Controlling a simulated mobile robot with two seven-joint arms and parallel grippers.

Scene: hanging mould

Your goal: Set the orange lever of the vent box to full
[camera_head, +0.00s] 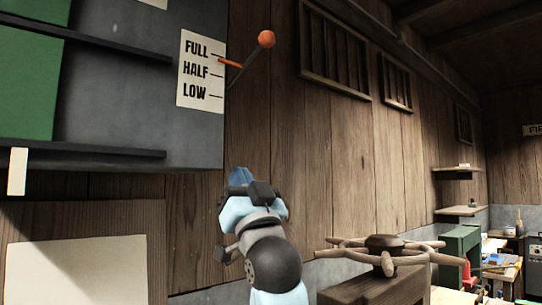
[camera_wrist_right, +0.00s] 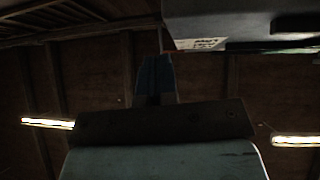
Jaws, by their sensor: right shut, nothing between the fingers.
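The grey vent box (camera_head: 130,95) is on the plank wall at upper left. Its white label (camera_head: 200,92) reads FULL, HALF and LOW. The orange lever knob (camera_head: 266,39) stands off the box's right side on a thin dark rod, up and right of the label. An orange pointer (camera_head: 231,63) has its tip at the label's right edge, between the FULL and HALF marks and closer to FULL. My right gripper (camera_head: 238,174) is below the box and lever, pointing up, shut and empty, touching neither. Its blue fingertips (camera_wrist_right: 155,72) show together in the wrist view. My left gripper is out of view.
The box's dark underside (camera_wrist_right: 240,25) shows at upper right in the wrist view. A brown handwheel (camera_head: 385,245) on a wooden block stands right of my right arm. A pale panel (camera_head: 78,270) is at lower left. The space between gripper and knob looks clear.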

